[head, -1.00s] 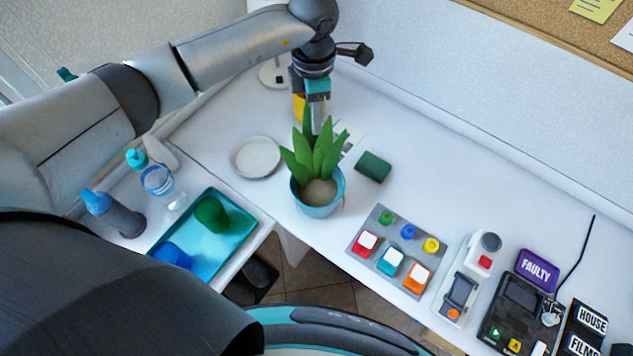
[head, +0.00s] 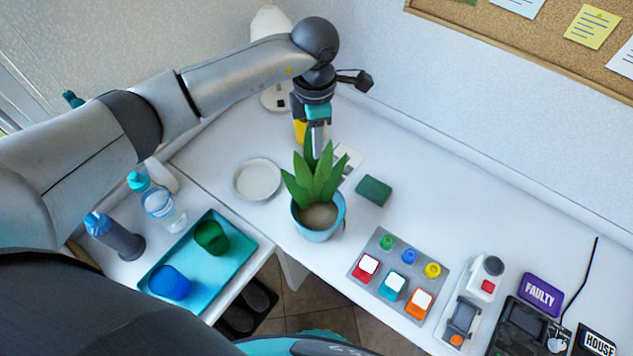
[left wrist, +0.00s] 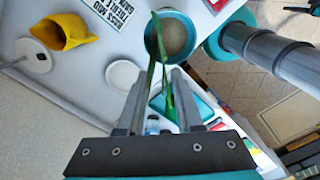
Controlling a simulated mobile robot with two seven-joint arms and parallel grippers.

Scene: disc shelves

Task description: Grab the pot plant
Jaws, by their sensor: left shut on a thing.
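The pot plant has long green leaves (head: 315,180) and a light blue pot (head: 319,222). It looks upright at the front edge of the white table; I cannot tell whether the pot touches the table. My left gripper (head: 316,150) reaches down from above and is shut on a leaf at the back of the plant. In the left wrist view the leaf (left wrist: 153,62) runs between the two fingers (left wrist: 160,100), with the pot (left wrist: 172,38) beyond them. My right gripper is out of view.
A white plate (head: 257,180) is left of the plant, and a green block (head: 374,190) is right of it. A button panel (head: 400,275) stands at the front right. A teal tray (head: 232,262) holds two cups. A yellow jug (left wrist: 62,32) is near the gripper. The back right tabletop is clear.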

